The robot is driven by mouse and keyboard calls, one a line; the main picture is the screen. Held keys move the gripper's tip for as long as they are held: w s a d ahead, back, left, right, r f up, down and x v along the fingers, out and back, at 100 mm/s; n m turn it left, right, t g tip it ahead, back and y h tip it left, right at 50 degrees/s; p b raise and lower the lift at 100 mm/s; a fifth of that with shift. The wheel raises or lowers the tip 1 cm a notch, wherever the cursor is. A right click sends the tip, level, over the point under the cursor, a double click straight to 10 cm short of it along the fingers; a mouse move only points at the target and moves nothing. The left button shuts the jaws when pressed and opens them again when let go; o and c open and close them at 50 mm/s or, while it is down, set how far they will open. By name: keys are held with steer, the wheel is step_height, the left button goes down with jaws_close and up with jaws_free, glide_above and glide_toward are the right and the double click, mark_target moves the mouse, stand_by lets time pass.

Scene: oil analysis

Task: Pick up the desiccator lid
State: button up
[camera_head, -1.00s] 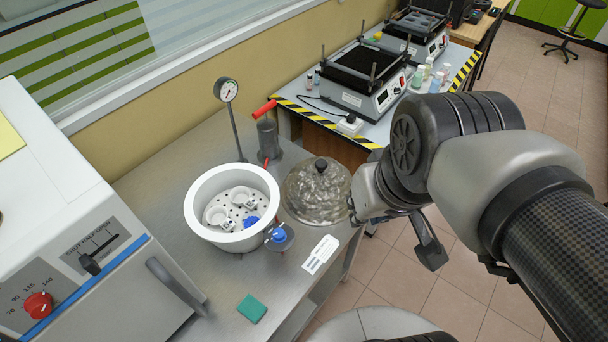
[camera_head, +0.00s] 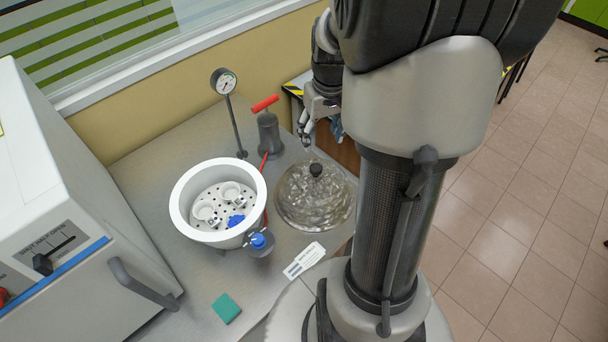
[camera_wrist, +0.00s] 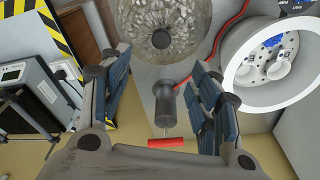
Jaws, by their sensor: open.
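The desiccator lid (camera_head: 314,202) is a clear, rippled glass disc with a black knob (camera_head: 316,170). It lies on the grey metal bench, right of the white desiccator bowl (camera_head: 178,205). In the wrist view the lid (camera_wrist: 185,12) is at the top, with its dark knob (camera_wrist: 161,39) facing the camera. My gripper (camera_head: 322,132) is above the bench, just behind the lid and apart from it. In the wrist view my gripper (camera_wrist: 163,68) has its fingers spread wide with nothing held between them.
A hand pump with a red handle (camera_head: 265,104) and a pressure gauge (camera_head: 224,82) stand behind the bowl. A blue-capped valve (camera_head: 259,241), a paper label (camera_head: 304,260) and a green sponge (camera_head: 226,309) are in front. A white oven (camera_head: 60,200) fills the left.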

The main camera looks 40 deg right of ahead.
steer(key=b, duration=0.3)
glide_toward(316, 168)
steer(key=f, duration=0.3)
steer(key=w+f, duration=0.1)
steer(key=f, duration=0.1)
steer(key=shift+d+f, duration=0.2)
steer(key=shift+d, duration=0.1)
steer(key=shift+w+f+b, duration=0.15)
steer(key=shift+f+b, duration=0.35)
steer(key=shift+f, duration=0.8)
steer(key=shift+w+f+b, duration=0.1)
steer(key=shift+f+b, duration=0.4)
steer(key=shift+f, duration=0.8)
steer(key=shift+c, duration=0.3)
steer(key=shift+s+a, duration=0.1)
jaws_close()
